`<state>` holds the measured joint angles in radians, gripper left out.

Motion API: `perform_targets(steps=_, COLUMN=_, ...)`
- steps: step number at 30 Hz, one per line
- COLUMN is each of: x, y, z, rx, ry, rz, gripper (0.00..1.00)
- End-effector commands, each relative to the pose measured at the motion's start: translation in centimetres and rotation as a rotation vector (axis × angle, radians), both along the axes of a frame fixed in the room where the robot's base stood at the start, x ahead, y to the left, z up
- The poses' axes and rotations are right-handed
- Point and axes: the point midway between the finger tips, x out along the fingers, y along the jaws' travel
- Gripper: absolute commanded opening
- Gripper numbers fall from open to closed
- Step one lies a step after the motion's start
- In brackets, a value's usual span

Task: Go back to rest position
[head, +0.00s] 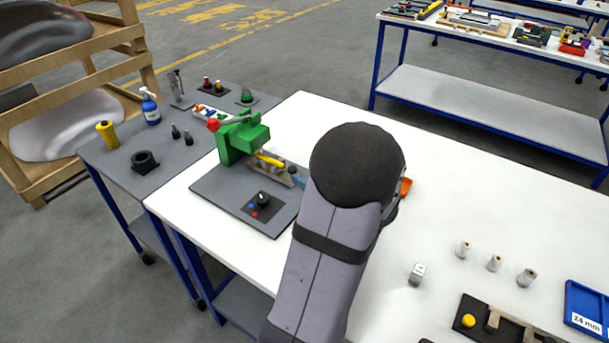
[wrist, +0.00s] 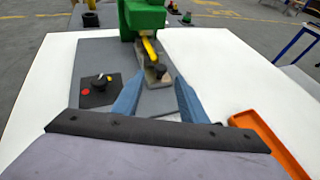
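My gripper (wrist: 158,98) shows in the wrist view as two blue-grey fingers standing apart with nothing between them. It is above the white table (wrist: 45,105), in front of the green machine (wrist: 143,14). The machine has a yellow lever (wrist: 149,50) and a dark knob on a small fixture (wrist: 157,72) just beyond the fingertips. In the head view my arm hides most of the gripper. The green machine (head: 240,140) stands on a grey base plate (head: 215,195) to the left of my arm.
A control box (head: 262,204) with a knob sits on the plate. An orange tray (wrist: 265,140) lies right of the gripper. Several small cylinders (head: 494,263), a black fixture (head: 480,318) and a blue tray (head: 588,308) are at the right. A grey side table (head: 110,165) stands left.

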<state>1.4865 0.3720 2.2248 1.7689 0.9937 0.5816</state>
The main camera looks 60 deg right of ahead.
Motion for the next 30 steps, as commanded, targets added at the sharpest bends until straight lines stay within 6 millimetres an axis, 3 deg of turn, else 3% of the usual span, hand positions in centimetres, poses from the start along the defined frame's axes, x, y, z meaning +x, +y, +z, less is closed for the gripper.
perform_targets(steps=15, x=-0.1, y=0.1, z=0.1, rx=-0.001, ry=0.000, rz=0.003, gripper=0.39)
perform_targets(steps=19, x=1.5, y=1.9, z=0.1, rx=-0.018, ry=0.030, rz=0.078, gripper=0.39)
perform_targets(steps=23, x=4.3, y=6.2, z=-0.1, rx=-0.064, ry=0.099, rz=0.248, gripper=0.39)
perform_targets(steps=26, x=6.8, y=11.4, z=-0.5, rx=-0.131, ry=0.176, rz=0.457, gripper=0.39)
perform_targets(steps=30, x=8.9, y=20.7, z=-1.3, rx=-0.280, ry=0.301, rz=0.841, gripper=0.39)
